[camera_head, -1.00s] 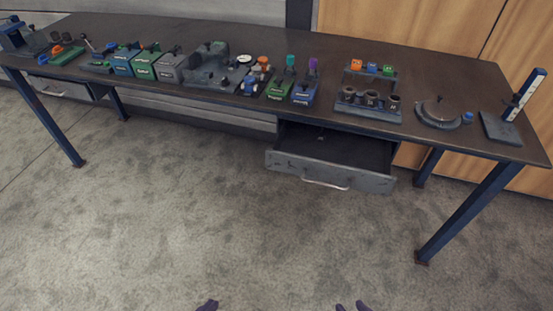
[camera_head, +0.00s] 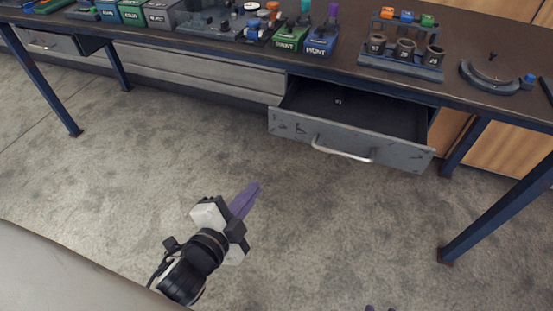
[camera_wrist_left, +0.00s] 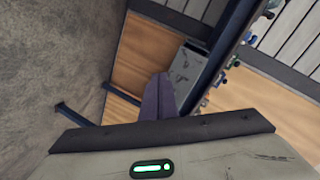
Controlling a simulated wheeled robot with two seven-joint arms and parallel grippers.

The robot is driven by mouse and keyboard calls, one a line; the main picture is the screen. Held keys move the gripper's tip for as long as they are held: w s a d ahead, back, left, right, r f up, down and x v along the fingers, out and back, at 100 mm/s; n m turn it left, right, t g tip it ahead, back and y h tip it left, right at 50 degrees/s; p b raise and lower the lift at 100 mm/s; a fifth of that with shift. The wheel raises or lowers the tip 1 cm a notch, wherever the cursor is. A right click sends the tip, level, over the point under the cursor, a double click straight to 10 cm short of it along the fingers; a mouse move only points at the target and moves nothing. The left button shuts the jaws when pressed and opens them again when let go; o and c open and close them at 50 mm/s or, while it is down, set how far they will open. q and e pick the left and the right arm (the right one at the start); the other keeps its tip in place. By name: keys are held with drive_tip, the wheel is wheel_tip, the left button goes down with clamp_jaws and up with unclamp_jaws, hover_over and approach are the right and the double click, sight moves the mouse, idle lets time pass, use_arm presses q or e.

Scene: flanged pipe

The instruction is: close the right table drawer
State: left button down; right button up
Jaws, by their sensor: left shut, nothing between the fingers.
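The right table drawer (camera_head: 350,139) is pulled out under the table, showing its dark inside. Its grey front has a curved metal handle (camera_head: 343,152). My left gripper (camera_head: 246,198) is shut and empty, with purple fingers together, below and to the left of the drawer front and apart from it. In the left wrist view the shut fingers (camera_wrist_left: 158,97) stand in front of a grey panel (camera_wrist_left: 187,72) that looks like the drawer front.
The dark table (camera_head: 300,66) carries labelled boxes, a rack of cups (camera_head: 403,48) and a round dial piece (camera_head: 490,78). A left drawer (camera_head: 48,43) is under the far left. Blue table legs (camera_head: 497,211) stand at the sides. The grey floor before the drawer is clear.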

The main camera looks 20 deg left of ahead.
use_arm(q)
drive_tip(key=w+m+t+b, duration=0.3)
drive_tip(key=m+b, duration=0.2)
drive_tip(key=b, duration=0.3)
approach(280, 125)
drive_tip(key=shift+m+y, duration=0.4)
drive_tip(key=w, duration=0.5)
drive_tip(key=shift+w+d+f, duration=0.15)
drive_tip(key=shift+d, duration=0.1)
drive_tip(key=shift+w, duration=0.6)
